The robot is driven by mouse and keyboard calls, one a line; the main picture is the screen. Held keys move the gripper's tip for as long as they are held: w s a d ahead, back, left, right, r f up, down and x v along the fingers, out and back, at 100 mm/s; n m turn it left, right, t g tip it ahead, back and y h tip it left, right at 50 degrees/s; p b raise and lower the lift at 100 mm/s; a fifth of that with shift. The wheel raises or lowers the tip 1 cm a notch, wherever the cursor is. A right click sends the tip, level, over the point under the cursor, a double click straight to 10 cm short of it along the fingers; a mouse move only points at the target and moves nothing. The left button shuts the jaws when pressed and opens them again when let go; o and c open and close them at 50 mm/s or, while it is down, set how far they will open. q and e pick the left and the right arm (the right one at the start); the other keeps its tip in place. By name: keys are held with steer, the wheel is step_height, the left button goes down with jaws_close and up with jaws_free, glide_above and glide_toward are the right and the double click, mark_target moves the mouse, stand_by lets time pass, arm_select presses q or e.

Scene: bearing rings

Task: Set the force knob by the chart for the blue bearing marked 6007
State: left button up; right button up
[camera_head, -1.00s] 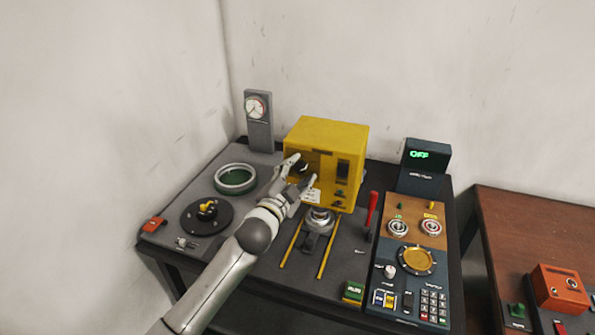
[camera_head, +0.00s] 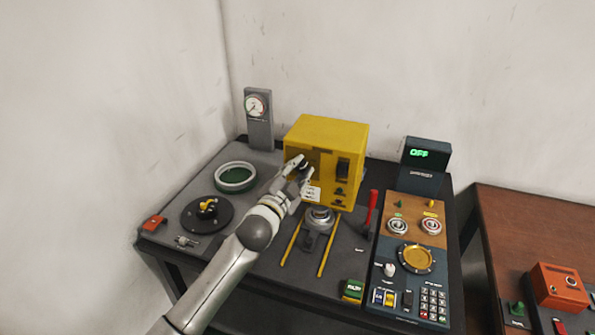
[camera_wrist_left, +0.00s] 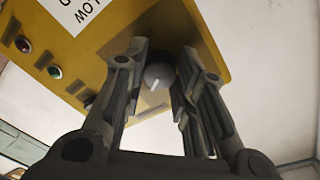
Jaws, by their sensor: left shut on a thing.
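The yellow press box (camera_head: 330,136) stands at the back of the grey bench. Its dark force knob shows in the left wrist view (camera_wrist_left: 157,75) with a short white pointer line, on the box's yellow face. My left gripper (camera_head: 304,168) is at the front of the box; in the left wrist view its two fingers (camera_wrist_left: 158,78) are on either side of the knob and shut on it. A white chart card (camera_head: 313,193) on the box is partly covered by the gripper and too small to read. No blue bearing can be made out. My right gripper is out of view.
Below the box are a press seat (camera_head: 319,217) and two yellow rails. A red lever (camera_head: 372,209) stands to the right, then a control panel (camera_head: 408,254) and a display (camera_head: 419,154) reading OFF. A green-floored ring (camera_head: 236,178) and dark turntable (camera_head: 207,213) lie left.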

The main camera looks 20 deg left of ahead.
arm_select(q)
steer(key=shift+f+n, duration=0.1)
steer(key=shift+n, duration=0.2)
steer(key=n, duration=0.5)
steer(key=shift+n, duration=0.3)
steer(key=n, duration=0.3)
steer(key=n+p, duration=0.1)
steer(key=n, duration=0.1)
steer(key=shift+f+n+t+y, duration=0.1)
steer(key=shift+n+t+y, duration=0.2)
steer(key=shift+n, duration=0.1)
steer(key=o, duration=1.1)
steer(key=shift+c, duration=0.2)
steer(key=s, duration=1.2)
steer(key=shift+a+f, duration=0.25)
steer(key=shift+a, duration=0.1)
